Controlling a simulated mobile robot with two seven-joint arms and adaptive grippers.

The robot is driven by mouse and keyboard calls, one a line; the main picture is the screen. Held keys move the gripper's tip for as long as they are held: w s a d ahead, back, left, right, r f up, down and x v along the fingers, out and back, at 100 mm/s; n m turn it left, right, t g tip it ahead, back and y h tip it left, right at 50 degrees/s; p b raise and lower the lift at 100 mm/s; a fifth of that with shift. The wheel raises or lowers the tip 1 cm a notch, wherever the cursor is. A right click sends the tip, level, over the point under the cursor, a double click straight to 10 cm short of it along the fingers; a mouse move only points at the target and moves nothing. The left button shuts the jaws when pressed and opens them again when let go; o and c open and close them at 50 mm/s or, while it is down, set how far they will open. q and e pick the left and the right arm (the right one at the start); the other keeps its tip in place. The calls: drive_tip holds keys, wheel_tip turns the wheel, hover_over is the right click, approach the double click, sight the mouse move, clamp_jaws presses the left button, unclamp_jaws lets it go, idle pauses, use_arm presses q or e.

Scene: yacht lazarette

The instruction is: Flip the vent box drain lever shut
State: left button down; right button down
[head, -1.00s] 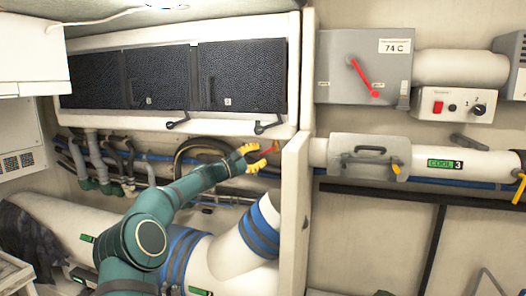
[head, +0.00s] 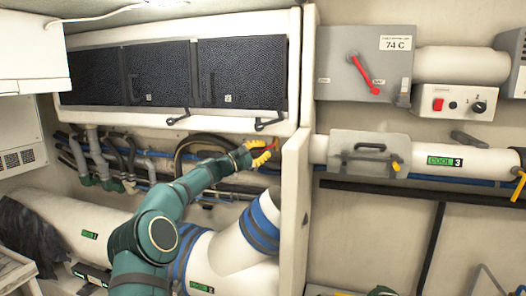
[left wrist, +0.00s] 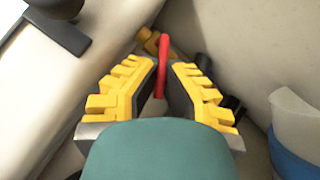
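The drain lever is a thin red handle (left wrist: 163,66) on a brass-coloured valve body (left wrist: 146,38) in the left wrist view. In the head view only a small red piece (head: 270,146) shows, beside my fingers under the right end of the white vent box (head: 230,118). My left gripper (head: 264,154) is at the lever. In the left wrist view its yellow-toothed fingers (left wrist: 163,68) are parted by a narrow gap, with the red handle between them. Narrow space seems to show on both sides of the handle.
Black latches (head: 268,124) hang under the vent box. A white upright panel (head: 295,185) stands close right of my left gripper. Hoses and pipes (head: 150,165) run behind, and a wide white duct with blue bands (head: 258,230) lies below.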

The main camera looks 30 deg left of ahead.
use_arm(q)
drive_tip(key=shift+a+r+m+g+p, duration=0.1)
drive_tip(key=shift+r+m+g+p, duration=0.35)
drive_tip(key=shift+p, duration=0.35)
drive_tip(key=shift+f, duration=0.2)
drive_tip(key=c, duration=1.4)
unclamp_jaws()
drive_tip(key=shift+o, duration=0.2)
